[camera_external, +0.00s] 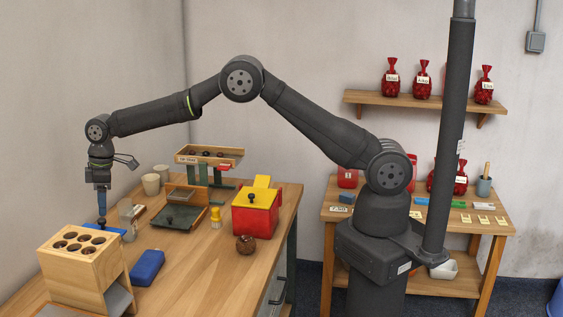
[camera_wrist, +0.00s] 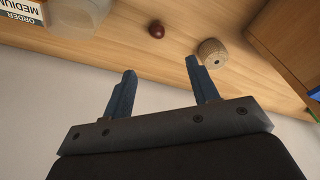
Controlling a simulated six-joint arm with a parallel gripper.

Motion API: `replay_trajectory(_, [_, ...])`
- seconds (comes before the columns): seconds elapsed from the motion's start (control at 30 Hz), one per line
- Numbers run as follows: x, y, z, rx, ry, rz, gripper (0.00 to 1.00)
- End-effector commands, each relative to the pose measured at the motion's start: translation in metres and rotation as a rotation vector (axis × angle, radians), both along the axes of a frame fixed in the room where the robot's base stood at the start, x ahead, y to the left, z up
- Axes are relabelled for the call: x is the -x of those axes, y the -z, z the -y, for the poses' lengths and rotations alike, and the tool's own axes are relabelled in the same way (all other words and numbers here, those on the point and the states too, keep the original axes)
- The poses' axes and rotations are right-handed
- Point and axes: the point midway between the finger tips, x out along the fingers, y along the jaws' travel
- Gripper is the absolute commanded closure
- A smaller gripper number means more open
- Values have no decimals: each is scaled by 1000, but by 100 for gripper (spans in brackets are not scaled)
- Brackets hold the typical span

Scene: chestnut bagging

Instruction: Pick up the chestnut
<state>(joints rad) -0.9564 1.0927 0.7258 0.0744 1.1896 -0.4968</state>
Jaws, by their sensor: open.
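The chestnut (camera_wrist: 157,31) is small, round and dark red-brown. In the wrist view it lies on the wooden tabletop, just beyond my fingertips and roughly midway between them. My gripper (camera_wrist: 160,68) has its two blue fingers apart with nothing between them. In the external view my gripper (camera_external: 101,217) points down at the left of the workbench, behind the wooden block with holes. A small dark spot shows at its tip there; I cannot tell whether that is the chestnut.
A round wooden piece (camera_wrist: 212,53) lies close to my right finger in the wrist view. A clear container (camera_wrist: 78,17) and a label card (camera_wrist: 22,14) are at upper left. In the external view, the wooden holed box (camera_external: 110,272) and a blue pouch (camera_external: 147,267) stand nearby.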

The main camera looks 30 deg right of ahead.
Motion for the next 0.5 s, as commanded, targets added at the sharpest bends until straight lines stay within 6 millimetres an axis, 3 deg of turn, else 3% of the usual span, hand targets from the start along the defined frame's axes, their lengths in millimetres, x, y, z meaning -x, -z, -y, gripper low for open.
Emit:
replay_trajectory(0.3, [-1, 72, -9, 5, 2, -3, 46])
replay_trajectory(0.5, [-2, 99, -14, 2, 2, -1, 46])
